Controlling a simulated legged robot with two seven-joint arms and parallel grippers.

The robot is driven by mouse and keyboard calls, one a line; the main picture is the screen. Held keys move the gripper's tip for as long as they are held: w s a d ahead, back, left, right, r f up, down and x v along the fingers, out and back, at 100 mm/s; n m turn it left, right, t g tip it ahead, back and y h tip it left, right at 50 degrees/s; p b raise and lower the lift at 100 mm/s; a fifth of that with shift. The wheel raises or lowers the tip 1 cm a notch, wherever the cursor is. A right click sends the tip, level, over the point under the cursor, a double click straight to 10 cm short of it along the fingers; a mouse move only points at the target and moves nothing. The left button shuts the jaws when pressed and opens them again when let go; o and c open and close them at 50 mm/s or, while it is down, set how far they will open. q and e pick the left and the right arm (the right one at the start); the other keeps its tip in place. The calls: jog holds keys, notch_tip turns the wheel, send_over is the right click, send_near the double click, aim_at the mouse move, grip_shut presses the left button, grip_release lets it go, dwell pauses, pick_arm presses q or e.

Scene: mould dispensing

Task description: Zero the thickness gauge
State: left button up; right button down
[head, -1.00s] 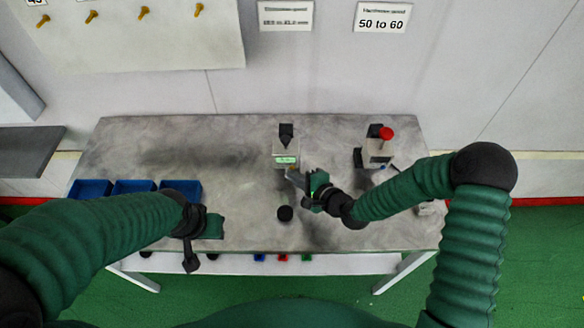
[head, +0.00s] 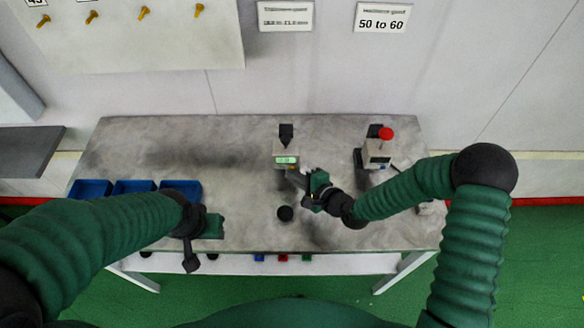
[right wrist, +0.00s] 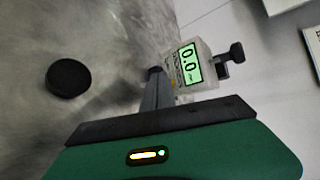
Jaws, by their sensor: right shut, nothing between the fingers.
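The thickness gauge (head: 286,148) is a small pale box with a lit green display and a dark part at its back. It stands at the back middle of the table. In the right wrist view the gauge's display (right wrist: 188,63) reads 0.0. My right gripper (head: 290,172) is shut and empty, with its fingertips just in front of the gauge, at its lower right. In the right wrist view the fingertips (right wrist: 154,74) lie close by the gauge's face; I cannot tell whether they touch it. My left gripper (head: 191,264) hangs at the table's front edge, far from the gauge; its jaw state is unclear.
A black round disc (head: 285,213) lies in front of the gauge. A second device with a red knob (head: 378,152) stands at the back right. Blue bins (head: 133,187) line the table's left side, near my left arm. The table's back left is clear.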

jog(key=shift+s, duration=0.55)
jog(key=shift+s, duration=0.1)
jog(key=shift+s+p, duration=0.55)
jog(key=shift+s, duration=1.85)
